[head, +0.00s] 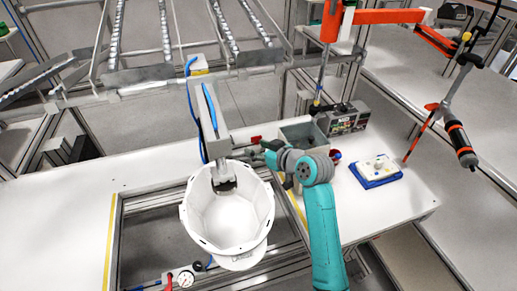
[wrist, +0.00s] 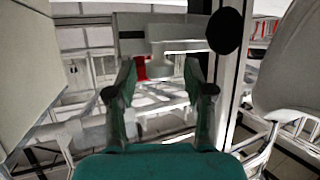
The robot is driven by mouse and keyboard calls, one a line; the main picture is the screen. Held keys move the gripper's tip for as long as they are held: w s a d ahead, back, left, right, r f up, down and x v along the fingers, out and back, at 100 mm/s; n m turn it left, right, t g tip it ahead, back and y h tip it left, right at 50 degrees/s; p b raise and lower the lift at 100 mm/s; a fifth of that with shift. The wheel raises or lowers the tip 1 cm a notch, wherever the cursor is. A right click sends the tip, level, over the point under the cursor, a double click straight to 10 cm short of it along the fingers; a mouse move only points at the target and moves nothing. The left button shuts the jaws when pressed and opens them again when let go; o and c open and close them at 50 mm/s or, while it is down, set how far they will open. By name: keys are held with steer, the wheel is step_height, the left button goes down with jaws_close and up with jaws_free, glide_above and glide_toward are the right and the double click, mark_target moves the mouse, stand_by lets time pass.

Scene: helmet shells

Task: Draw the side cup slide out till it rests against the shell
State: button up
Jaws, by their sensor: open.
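The white helmet shell (head: 228,222) sits open side up in a frame at the table's front, below a grey column (head: 205,118). Its rounded white side (wrist: 290,65) fills the right of the wrist view. My gripper (head: 246,153) reaches left past the shell's back right rim, close to the column. In the wrist view my gripper (wrist: 160,78) is open, with a finger on each side. Beyond and between the fingers is a pale block (wrist: 165,38) with a red part. A black round disc (wrist: 224,30) faces me beside it, toward the shell. I cannot tell which part is the slide.
A grey bin (head: 300,135) stands behind my arm, with a dark device (head: 342,118) to its right. A blue tray (head: 376,172) with a white piece lies on the right table. A tool (head: 460,145) hangs at far right. The left table is clear.

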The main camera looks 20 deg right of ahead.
jaws_close()
steer(key=shift+s, duration=1.55)
jaws_free()
steer(key=v, duration=1.2)
steer(key=shift+w, duration=0.1)
